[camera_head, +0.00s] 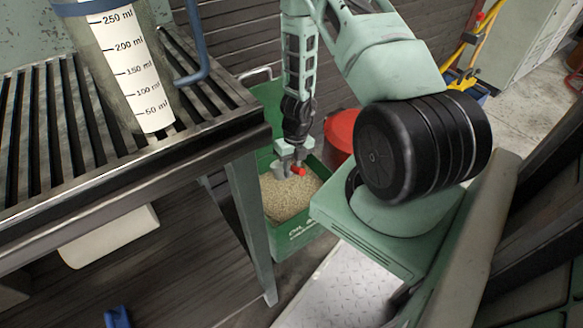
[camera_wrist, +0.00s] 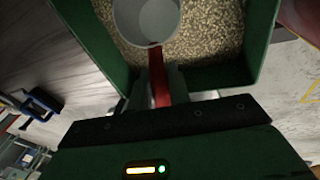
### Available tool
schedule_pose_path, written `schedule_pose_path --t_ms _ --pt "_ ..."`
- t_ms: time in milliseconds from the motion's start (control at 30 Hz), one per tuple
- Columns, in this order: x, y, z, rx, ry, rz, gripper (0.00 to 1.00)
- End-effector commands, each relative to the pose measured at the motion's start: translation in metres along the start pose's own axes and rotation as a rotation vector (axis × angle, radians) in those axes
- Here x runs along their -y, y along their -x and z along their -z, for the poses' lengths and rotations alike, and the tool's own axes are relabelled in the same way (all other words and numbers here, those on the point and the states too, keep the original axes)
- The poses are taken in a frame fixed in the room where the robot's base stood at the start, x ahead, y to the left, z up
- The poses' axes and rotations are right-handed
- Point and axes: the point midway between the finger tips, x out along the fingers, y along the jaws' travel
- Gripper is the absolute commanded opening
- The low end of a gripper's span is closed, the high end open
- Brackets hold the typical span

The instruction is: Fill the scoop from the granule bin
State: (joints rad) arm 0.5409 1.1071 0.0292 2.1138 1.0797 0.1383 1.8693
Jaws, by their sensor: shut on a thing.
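The green granule bin (camera_head: 298,234) stands on the floor to the right of the table and holds beige granules (camera_head: 284,201). The granules also show in the wrist view (camera_wrist: 208,38). My gripper (camera_head: 297,168) points down over the bin. It is shut on the red handle (camera_wrist: 159,84) of the scoop. The scoop (camera_wrist: 146,18) is a light grey cup, seen from above in the wrist view, and its visible inside looks empty. In the head view the cup (camera_head: 280,168) hangs left of the fingers, over the granules. I cannot tell whether it touches them.
A slatted metal table (camera_head: 140,156) stands left of the bin, its leg close to the bin's wall. A measuring jug (camera_head: 124,68) with a blue handle stands on it. A red round object (camera_head: 341,130) is behind the bin on the right.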

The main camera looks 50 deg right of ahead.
Motion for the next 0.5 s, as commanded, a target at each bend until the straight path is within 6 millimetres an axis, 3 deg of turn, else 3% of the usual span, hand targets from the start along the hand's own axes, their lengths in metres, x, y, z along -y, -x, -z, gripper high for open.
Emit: schedule_pose_path --t_ms 500 --pt "0.011 -0.062 -0.007 0.0 -0.002 -0.001 0.0"
